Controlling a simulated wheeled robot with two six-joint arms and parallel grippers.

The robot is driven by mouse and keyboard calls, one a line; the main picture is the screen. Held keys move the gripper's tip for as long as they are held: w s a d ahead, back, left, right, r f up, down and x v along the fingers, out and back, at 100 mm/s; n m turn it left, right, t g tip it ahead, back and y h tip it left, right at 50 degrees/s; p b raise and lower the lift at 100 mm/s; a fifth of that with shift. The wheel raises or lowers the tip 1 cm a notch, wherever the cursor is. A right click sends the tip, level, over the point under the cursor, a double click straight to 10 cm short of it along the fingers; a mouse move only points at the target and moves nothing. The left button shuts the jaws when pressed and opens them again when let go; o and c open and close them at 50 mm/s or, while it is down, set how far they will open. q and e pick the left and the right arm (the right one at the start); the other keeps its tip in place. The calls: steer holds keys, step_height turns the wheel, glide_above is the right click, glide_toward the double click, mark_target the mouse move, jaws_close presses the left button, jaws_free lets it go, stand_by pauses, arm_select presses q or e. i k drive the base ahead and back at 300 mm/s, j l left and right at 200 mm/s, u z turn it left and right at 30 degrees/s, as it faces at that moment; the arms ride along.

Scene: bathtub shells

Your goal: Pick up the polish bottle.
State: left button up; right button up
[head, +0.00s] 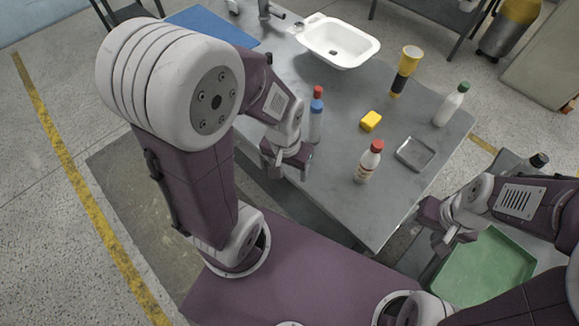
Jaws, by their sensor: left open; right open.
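Several bottles could be the polish bottle, and no label is readable. A white bottle with a red cap and a label (369,163) stands upright near the table's front edge. A clear-blue bottle with a red cap (316,118) stands behind my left gripper. A white bottle with a green cap (450,106) stands at the table's right side. My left gripper (286,163) is open and empty near the table's left front edge, left of the labelled bottle and apart from it. My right gripper (435,222) is open and empty, right of the table's front corner.
The grey table (335,205) also bears a yellow block (371,121), a grey square dish (416,154), a yellow-and-black flashlight-like object (404,70), a white basin (340,42) and a blue mat (213,27). A green tray (484,267) lies at lower right, near a dark-capped bottle (538,161).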

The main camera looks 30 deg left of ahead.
mark_target(369, 160)
steer(key=k+j, duration=0.4)
steer(key=j, duration=0.15)
steer(key=k+j, duration=0.4)
steer(key=j, duration=0.15)
steer(key=z, duration=0.05)
